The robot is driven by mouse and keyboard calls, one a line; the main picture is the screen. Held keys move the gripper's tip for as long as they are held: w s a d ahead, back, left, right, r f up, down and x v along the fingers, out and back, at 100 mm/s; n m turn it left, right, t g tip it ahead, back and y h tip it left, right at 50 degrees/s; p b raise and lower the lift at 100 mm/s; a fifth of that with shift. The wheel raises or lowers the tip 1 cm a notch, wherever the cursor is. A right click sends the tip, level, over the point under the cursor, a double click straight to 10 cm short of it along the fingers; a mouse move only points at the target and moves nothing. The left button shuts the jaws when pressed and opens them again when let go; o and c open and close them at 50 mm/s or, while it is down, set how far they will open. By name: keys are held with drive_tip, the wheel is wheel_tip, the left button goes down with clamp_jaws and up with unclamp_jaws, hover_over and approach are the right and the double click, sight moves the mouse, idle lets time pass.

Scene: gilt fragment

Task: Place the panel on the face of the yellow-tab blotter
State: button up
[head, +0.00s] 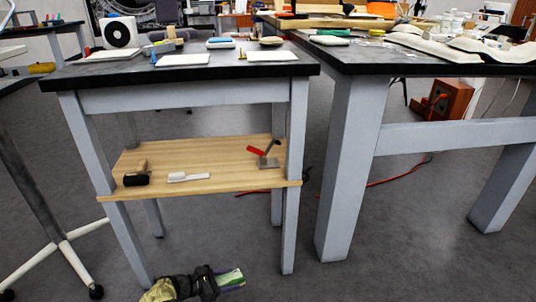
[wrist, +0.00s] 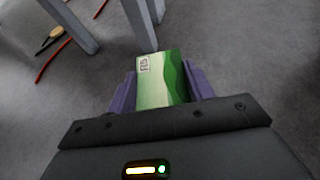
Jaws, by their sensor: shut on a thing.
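The panel (wrist: 161,80) is a thin rectangle with wavy green and pale bands and a small framed mark in one corner. My gripper (wrist: 159,70) is shut on it, with a purple finger along each side. In the head view the panel (head: 231,279) shows beside my gripper (head: 214,282) at the bottom edge, low in front of the table. A pale flat blotter (head: 272,57) with a small yellow piece (head: 242,55) at its left lies at the right of the dark tabletop. Two similar blotters lie to its left, the middle one (head: 183,60) beside a blue piece.
The dark-topped table (head: 215,72) has a wooden lower shelf (head: 225,178) holding a hammer, a white brush and a red-handled tool. A white box (head: 119,32) and small items stand behind the blotters. A larger workbench (head: 350,165) stands close at right.

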wheel_tip(320, 180, down, 9)
drive_tip(key=b, duration=0.8)
drive_tip(key=shift+r, duration=0.2)
